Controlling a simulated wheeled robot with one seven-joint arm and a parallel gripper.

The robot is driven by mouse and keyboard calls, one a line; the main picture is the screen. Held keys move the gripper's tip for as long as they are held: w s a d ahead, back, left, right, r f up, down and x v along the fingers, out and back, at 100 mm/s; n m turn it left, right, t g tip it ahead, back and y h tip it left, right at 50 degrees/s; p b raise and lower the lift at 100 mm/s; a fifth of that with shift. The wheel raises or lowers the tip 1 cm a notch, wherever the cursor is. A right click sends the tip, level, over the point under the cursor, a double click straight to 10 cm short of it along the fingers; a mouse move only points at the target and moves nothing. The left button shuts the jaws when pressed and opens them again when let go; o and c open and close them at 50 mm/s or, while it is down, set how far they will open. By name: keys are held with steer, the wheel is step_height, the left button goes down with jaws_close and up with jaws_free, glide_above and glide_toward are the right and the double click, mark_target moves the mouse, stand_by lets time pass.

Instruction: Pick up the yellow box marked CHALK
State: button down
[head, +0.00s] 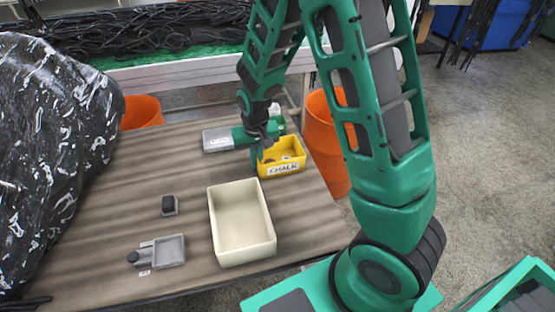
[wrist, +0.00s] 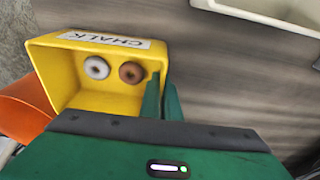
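The yellow box marked CHALK (head: 283,168) stands on the wooden table near its right edge. In the wrist view the box (wrist: 52,60) shows its white label and open top. Two rings, one white (wrist: 96,68) and one brown (wrist: 131,72), lie inside. My gripper (head: 256,156) is at the box's left side in the head view. In the wrist view my gripper's green fingers (wrist: 162,85) are close together, one inside the box and one outside, with the side wall between them. The lower part of the box is hidden by my gripper body.
A cream bin (head: 213,215) stands just in front of the box. A grey tray (head: 171,250), a small black item (head: 168,203) and a grey block (head: 217,139) are on the table. Orange bins (head: 326,140) stand beyond the edges. A black wrapped bundle (head: 50,150) fills the left.

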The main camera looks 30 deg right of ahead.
stand_by(0.4)
steer(key=shift+r, duration=0.85)
step_height(320, 180, up, 3)
steer(key=shift+w+f, duration=0.1)
steer(key=shift+f, duration=0.1)
steer(key=s+a+r, duration=0.4)
steer(key=a+r, duration=0.2)
steer(key=a, duration=0.4)
steer(key=shift+s+a+r, duration=0.3)
steer(key=shift+a+r, duration=0.05)
steer(key=shift+a, duration=0.05)
